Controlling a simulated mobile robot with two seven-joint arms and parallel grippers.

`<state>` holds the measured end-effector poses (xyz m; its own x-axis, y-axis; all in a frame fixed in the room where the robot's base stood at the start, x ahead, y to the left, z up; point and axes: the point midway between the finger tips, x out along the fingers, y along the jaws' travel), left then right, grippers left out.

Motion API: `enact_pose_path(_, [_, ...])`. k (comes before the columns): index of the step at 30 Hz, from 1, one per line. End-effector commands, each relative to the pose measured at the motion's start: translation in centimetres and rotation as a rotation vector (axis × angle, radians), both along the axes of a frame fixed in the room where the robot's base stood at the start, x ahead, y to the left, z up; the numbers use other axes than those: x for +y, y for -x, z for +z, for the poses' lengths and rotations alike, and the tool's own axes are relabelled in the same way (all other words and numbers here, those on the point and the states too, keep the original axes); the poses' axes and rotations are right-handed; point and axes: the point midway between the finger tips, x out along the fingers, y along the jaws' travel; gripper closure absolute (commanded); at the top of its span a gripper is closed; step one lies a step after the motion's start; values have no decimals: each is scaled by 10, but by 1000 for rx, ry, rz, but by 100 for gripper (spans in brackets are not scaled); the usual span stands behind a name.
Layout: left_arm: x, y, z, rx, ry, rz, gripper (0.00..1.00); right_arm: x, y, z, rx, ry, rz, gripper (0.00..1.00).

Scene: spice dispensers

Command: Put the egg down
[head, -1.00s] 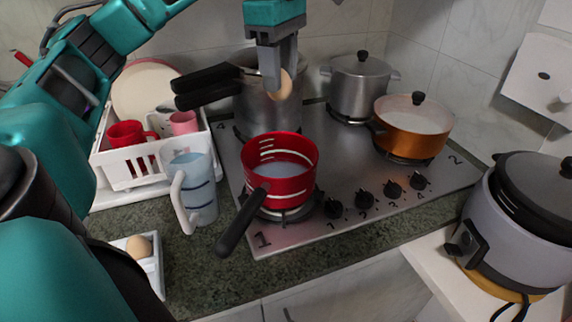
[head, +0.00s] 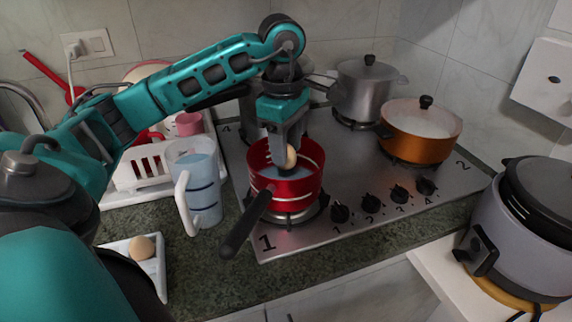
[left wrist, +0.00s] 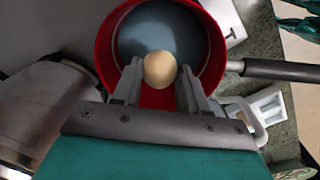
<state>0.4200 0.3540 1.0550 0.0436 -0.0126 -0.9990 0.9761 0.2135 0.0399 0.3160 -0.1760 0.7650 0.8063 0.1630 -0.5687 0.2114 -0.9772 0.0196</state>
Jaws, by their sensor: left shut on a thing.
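My left gripper (head: 283,162) points down into the mouth of the red pot (head: 290,192). It is shut on an egg (head: 291,157). In the left wrist view the egg (left wrist: 159,69) sits between the two fingertips (left wrist: 158,82), over the pot's inside. The red pot (left wrist: 103,48) holds pale blue-grey liquid (left wrist: 150,25). The pot stands on the front left burner, marked 1, with its black handle towards me. I cannot tell whether the egg touches the liquid. My right gripper is not in view.
A second egg (head: 141,247) lies in a white holder (head: 152,267) at the front left. A blue-grey measuring jug (head: 203,185) stands close left of the pot. An orange pot (head: 437,139) and a steel pot (head: 362,95) stand behind right. A rice cooker (head: 521,225) is far right.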

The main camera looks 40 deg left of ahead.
Motion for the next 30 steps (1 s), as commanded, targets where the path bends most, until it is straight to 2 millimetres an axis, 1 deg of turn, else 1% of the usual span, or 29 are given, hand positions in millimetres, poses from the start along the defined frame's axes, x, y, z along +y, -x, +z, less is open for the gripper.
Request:
enact_pose_path(2, [0,0,-6,1,-1,0,87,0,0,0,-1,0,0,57])
enact_pose_path(7, [0,1,-32,5,-1,-1,87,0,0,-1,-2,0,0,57])
enact_pose_path(10, [0,1,-43,3,0,-1,87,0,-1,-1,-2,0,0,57])
enact_pose_path(19, [0,0,-45,0,-1,-1,87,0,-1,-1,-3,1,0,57])
enact_pose_path(23, [0,0,-50,0,-1,0,87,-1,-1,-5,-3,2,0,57])
enact_pose_path(24, [0,0,-49,0,-1,0,54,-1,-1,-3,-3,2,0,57])
enact_pose_path(30, [0,0,-48,0,0,0,35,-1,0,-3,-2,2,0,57])
